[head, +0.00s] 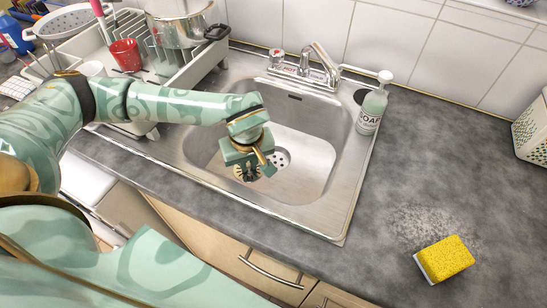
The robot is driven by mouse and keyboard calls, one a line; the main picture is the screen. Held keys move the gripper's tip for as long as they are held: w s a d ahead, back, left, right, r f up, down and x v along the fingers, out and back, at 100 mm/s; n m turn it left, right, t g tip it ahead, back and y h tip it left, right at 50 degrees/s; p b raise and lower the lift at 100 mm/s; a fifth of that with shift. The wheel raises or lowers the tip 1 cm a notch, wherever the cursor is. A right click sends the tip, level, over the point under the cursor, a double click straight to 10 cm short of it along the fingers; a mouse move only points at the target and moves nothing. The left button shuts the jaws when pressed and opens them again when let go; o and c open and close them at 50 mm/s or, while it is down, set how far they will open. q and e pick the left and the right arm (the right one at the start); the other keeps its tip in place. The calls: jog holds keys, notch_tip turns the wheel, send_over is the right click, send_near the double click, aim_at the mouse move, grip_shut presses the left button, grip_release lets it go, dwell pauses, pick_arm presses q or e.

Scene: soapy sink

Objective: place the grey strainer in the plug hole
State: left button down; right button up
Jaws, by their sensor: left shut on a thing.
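My left gripper (255,168) reaches down into the steel sink (311,178) and is shut on a small round grey strainer (245,174). The strainer is partly hidden by the gripper and shows just below it. The round plug hole (281,159), with dark holes in it, shows in the sink floor just right of the gripper. The gripper covers part of its left side. The strainer appears to the left of the hole; its height above the sink floor is hard to tell. My right gripper is not in view.
A soap bottle (372,107) stands at the sink's right rim, and the tap (320,64) is at the back. A dish rack (190,73) with a pot (180,22) and a red cup (125,54) stands left. A yellow sponge (445,259) lies on the right counter.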

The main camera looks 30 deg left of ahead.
pick_arm(q)
jog(key=w+f+b, duration=0.3)
jog(key=w+f, duration=0.1)
jog(key=w, duration=0.4)
jog(key=b, duration=0.3)
send_over(275, 162)
jog(key=f, duration=0.5)
jog(key=shift+s+d+f, duration=0.2)
jog(key=shift+s+f, duration=0.1)
jog(key=shift+f, duration=0.05)
notch_tip(275, 162, down, 4)
jog(key=shift+w+r+b, duration=0.1)
jog(key=shift+r+b, duration=0.1)
jog(key=shift+b, duration=0.9)
jog(key=shift+w+r, duration=0.1)
jog(key=shift+r, duration=0.05)
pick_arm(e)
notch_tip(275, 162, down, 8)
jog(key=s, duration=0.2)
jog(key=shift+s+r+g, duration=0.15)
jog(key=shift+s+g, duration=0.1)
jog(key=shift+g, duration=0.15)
pick_arm(q)
jog(key=c, duration=1.4)
grip_release()
jog(key=shift+c, duration=0.2)
